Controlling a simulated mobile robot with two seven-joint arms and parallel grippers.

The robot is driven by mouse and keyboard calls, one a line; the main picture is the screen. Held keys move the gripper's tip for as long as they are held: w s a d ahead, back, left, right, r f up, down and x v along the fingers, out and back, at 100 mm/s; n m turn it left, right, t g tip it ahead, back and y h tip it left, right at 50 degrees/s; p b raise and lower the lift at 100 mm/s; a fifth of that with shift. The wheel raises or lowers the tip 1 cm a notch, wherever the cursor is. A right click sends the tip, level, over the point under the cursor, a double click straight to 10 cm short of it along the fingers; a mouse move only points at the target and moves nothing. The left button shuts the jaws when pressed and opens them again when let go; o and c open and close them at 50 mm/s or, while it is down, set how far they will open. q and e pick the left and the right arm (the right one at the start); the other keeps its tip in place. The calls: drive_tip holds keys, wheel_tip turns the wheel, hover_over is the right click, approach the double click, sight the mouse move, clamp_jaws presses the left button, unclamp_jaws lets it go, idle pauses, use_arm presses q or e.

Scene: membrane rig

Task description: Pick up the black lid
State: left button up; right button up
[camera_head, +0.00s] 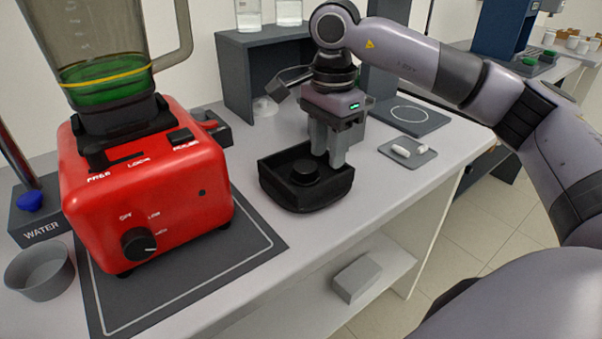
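The black lid (305,173) lies on the light bench right of the red blender, its round knob facing up inside a raised rim. My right gripper (329,160) points down at the lid's far right side, with its fingertips close to the knob and rim. Its two grey fingers stand apart, and I see nothing held between them. Whether a fingertip touches the lid cannot be told. My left gripper is not in view.
The red blender (140,190) with its jug stands on a dark mat (240,262) at left. A grey bowl (40,272) is at far left. A grey shelf unit (238,75) is behind the lid. A small tray (425,158) with white pieces lies to the right.

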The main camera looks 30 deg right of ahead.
sight(327, 181)
drive_tip(key=f, duration=0.3)
drive_tip(key=s+f, duration=0.1)
drive_tip(key=shift+a+f, duration=0.15)
drive_tip(key=shift+f, duration=0.25)
drive_tip(key=shift+w+f, duration=0.1)
drive_tip(key=shift+f, duration=0.2)
drive_tip(key=shift+f, duration=0.25)
clamp_jaws()
